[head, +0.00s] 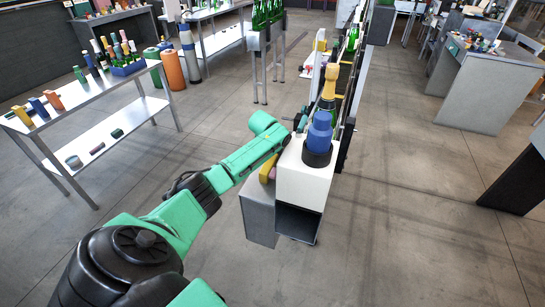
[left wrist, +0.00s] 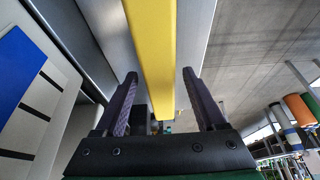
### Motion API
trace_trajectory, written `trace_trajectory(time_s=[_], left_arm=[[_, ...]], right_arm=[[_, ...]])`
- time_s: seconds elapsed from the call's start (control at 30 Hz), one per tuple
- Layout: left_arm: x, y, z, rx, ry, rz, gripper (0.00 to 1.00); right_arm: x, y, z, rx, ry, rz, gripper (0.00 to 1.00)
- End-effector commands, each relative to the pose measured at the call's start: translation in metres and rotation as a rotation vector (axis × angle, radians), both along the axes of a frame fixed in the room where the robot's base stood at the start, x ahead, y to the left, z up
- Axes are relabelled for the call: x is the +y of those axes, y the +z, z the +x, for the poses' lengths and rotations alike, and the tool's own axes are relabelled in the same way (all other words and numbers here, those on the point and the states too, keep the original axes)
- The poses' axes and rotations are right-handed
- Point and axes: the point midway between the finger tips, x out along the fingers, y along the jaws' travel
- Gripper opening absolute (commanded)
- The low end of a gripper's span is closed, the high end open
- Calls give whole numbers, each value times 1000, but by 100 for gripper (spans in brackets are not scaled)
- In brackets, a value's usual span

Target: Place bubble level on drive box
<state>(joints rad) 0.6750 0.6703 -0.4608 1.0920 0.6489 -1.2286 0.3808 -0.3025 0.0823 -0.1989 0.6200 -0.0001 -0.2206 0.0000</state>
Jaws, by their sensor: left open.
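The bubble level, a yellow bar (head: 268,168), lies on top of the grey drive box (head: 259,217), against the side of the white machine. In the left wrist view the yellow bar (left wrist: 152,45) runs between the fingers of my left gripper (left wrist: 160,76), over a grey surface. The gripper is open, with a visible gap between the bar and each finger. In the head view my left arm reaches in from the lower left, and its fingers are mostly hidden there beside the machine. My right gripper is not in view.
The white machine (head: 304,187) stands right beside the drive box and carries a blue and black head (head: 319,135). A bottle with a gold top (head: 328,88) stands behind it.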

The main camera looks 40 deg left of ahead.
Motion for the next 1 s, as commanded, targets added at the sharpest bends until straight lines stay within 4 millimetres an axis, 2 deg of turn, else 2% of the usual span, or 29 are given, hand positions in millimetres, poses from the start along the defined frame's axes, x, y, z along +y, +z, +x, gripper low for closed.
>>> trace_trajectory(time_s=[0.13, 0.27, 0.5, 0.63, 0.77, 1.0], left_arm=[[0, 6, -1, -1, 0, -1, 72], [-3, 24, -8, -2, -1, 0, 72], [-11, 80, -31, -4, -2, 2, 72], [-14, 103, -39, -2, 0, 0, 72], [-15, 112, -43, 1, 0, 0, 72], [-15, 112, -43, 1, 0, 0, 72]], right_arm=[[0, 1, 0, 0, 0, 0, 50], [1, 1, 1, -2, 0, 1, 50], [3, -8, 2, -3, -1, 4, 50], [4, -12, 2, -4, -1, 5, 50], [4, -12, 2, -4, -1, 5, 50], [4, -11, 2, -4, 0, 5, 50]])
